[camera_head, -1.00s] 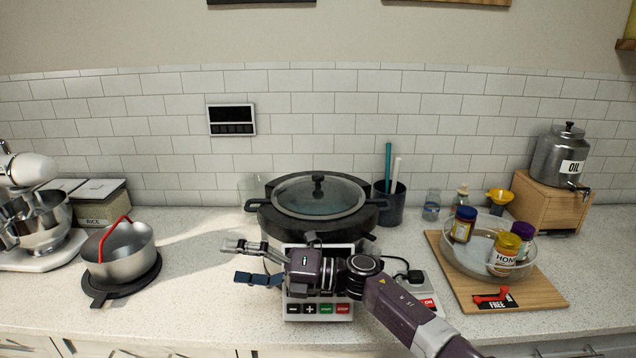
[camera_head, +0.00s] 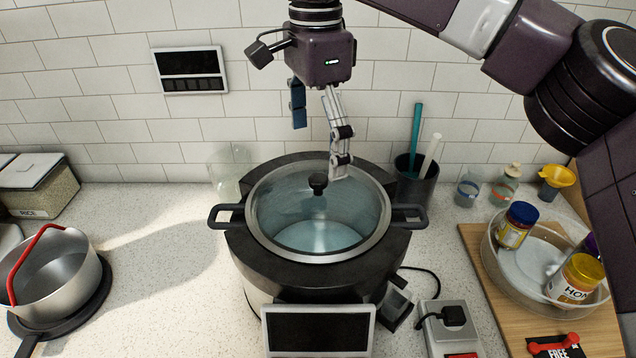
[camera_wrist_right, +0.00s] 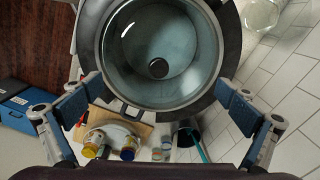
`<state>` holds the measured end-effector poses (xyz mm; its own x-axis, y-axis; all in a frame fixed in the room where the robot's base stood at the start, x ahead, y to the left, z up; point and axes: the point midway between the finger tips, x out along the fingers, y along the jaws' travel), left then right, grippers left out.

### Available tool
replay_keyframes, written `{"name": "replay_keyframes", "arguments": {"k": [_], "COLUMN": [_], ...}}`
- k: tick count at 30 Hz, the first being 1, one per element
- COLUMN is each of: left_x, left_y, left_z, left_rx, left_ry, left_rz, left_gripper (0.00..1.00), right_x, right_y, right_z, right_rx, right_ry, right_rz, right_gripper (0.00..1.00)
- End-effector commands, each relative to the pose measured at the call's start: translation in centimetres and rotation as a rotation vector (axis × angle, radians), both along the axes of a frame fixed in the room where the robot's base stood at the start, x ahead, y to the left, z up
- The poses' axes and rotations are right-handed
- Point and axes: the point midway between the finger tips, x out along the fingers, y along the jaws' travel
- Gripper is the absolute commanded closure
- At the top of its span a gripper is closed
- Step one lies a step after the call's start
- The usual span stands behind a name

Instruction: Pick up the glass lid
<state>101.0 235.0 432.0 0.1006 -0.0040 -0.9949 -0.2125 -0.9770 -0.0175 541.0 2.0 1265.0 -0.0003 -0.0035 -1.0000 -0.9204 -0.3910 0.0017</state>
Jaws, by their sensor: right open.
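The glass lid (camera_head: 290,211) is a clear round disc with a metal rim and a black knob (camera_head: 318,183). It lies on the pot in the dark round cooker (camera_head: 260,262) at the middle of the counter. The lid also shows in the right wrist view (camera_wrist_right: 190,55), with its knob (camera_wrist_right: 158,68) near the middle. My right gripper (camera_head: 318,143) is above the lid, pointing down, with its fingers apart and nothing between them. In the right wrist view its two blue-padded fingers (camera_wrist_right: 158,112) are spread wide. My left gripper is not in view.
A pan with a red handle (camera_head: 55,268) stands at the left. A cup with a teal and a white stick (camera_head: 415,182) is right of the cooker. A glass bowl with jars (camera_head: 495,262) sits on a wooden board (camera_head: 478,240). The back wall is close behind.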

Motion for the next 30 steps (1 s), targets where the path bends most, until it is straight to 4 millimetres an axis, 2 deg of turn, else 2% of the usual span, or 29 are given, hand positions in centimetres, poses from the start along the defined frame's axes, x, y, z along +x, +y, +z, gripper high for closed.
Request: {"name": "replay_keyframes", "arguments": {"k": [3,8,15,21,24,30], "left_x": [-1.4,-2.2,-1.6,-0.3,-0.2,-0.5], "left_y": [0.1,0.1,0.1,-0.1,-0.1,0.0], "left_z": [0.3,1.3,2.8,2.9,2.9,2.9], "left_rx": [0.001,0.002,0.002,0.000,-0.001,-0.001], "left_ry": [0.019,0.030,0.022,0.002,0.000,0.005], "left_rz": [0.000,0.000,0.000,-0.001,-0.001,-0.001], "left_gripper": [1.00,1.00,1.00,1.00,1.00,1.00], "right_x": [0.0,0.1,0.3,0.3,0.3,0.3], "right_y": [-0.1,-0.2,-0.3,-0.2,-0.2,-0.2], "right_z": [-1.4,-3.0,-6.4,-7.3,-7.2,-7.2], "right_rx": [-0.003,0.000,0.003,0.004,0.004,0.004], "right_ry": [0.003,0.005,0.004,0.002,0.002,0.002], "right_rz": [0.002,0.001,0.000,0.000,0.000,-0.001], "right_gripper": [0.00,0.00,0.00,0.00,0.00,0.21]}}
